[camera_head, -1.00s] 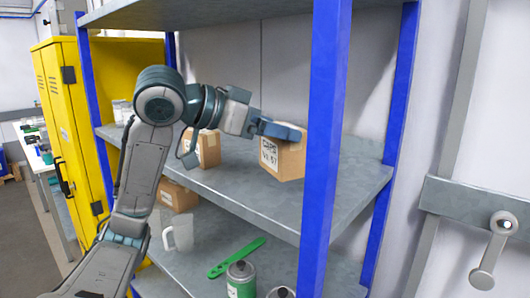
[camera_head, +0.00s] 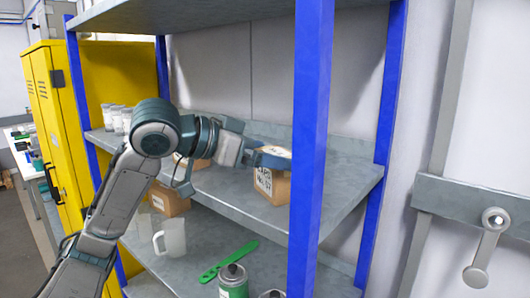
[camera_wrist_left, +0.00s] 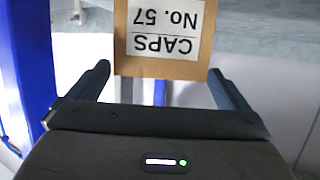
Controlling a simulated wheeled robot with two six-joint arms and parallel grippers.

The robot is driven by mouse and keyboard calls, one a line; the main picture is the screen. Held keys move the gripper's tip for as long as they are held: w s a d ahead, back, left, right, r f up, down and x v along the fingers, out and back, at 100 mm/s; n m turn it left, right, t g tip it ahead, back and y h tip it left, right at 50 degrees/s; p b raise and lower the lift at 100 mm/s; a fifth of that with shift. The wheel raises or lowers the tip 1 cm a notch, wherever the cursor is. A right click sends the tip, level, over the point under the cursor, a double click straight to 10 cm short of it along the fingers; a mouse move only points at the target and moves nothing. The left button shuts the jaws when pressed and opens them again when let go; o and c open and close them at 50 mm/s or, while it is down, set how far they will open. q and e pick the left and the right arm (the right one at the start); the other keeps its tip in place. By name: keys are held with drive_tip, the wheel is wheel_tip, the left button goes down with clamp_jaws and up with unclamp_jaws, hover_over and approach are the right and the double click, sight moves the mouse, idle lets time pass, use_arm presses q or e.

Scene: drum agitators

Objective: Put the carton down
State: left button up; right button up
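The carton (camera_head: 270,186) is a small brown box with a white label reading "CAPS No. 57". It is at the middle shelf (camera_head: 225,190), just left of the front blue post, and looks upright. My left gripper (camera_head: 272,158) is shut on its upper part, one finger on each side. In the left wrist view the carton (camera_wrist_left: 165,66) sits between the fingertips with its label upside down. Its underside is very near the shelf surface; I cannot tell whether it touches. My right gripper is not in view.
The blue front post (camera_head: 311,150) stands close right of the carton. Another carton (camera_head: 203,163) is partly behind my arm. The lower shelf holds a carton (camera_head: 170,201), a clear jug (camera_head: 173,238), a green tool (camera_head: 229,260) and cans (camera_head: 233,282). Shelf right of the post is clear.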

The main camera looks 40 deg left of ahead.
use_arm(q)
drive_tip(key=shift+a, duration=0.1)
drive_tip(key=shift+r, duration=0.15)
drive_tip(key=shift+s+a, duration=0.1)
drive_tip(key=shift+s, duration=0.1)
drive_tip(key=b+v, duration=0.6)
drive_tip(key=v, duration=0.5)
drive_tip(key=shift+s+r, duration=0.2)
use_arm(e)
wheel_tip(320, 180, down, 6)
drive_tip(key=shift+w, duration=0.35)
use_arm(q)
drive_tip(key=shift+a, duration=0.1)
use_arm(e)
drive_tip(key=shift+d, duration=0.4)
use_arm(q)
drive_tip(key=shift+f, duration=0.1)
